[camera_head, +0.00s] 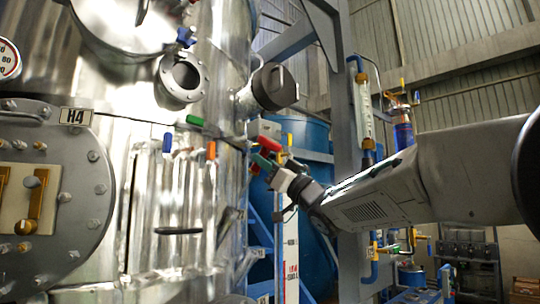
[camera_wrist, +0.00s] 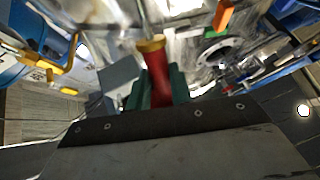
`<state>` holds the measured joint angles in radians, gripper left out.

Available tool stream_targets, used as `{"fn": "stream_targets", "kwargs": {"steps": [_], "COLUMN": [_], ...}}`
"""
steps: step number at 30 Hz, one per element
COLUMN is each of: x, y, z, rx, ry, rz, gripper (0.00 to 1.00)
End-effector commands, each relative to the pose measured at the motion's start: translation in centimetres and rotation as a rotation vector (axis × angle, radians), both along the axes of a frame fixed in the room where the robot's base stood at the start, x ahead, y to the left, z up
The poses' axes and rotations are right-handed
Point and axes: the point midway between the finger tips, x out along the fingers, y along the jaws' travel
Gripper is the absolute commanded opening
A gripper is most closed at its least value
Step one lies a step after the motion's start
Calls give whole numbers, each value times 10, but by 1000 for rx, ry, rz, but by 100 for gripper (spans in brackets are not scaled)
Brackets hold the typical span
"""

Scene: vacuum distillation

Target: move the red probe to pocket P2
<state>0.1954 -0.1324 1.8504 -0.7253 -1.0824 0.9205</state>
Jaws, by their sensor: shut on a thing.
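The red probe (camera_wrist: 157,72) is between the green fingers of my gripper (camera_wrist: 155,90) in the wrist view, with a brass-coloured end pointing away from me. In the head view my gripper (camera_head: 266,163) is right of the big steel vessel, close to its side, with red showing around its fingers. The gripper is shut on the red probe. Blue (camera_head: 167,143), orange (camera_head: 211,150) and green (camera_head: 195,120) handles stick out of the vessel's front. No P2 label is readable, so I cannot tell which opening is pocket P2.
The steel vessel (camera_head: 150,190) fills the left, with a bolted flange marked H4 (camera_head: 76,117) and an open pipe nozzle (camera_head: 183,78). A dark-capped nozzle (camera_head: 274,87) juts out above my gripper. A blue tank (camera_head: 308,135) and a grey post (camera_head: 345,150) stand behind.

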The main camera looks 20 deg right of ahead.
Motion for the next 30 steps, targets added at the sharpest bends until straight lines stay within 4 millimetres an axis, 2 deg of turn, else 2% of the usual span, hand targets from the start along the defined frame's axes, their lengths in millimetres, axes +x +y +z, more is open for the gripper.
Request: {"fn": "stream_targets", "kwargs": {"steps": [10,30], "x": [9,10], "y": [6,6], "z": [-15,-16], "rx": [0,1], "ry": [-1,-1], "rz": [1,0], "gripper": [0,0]}}
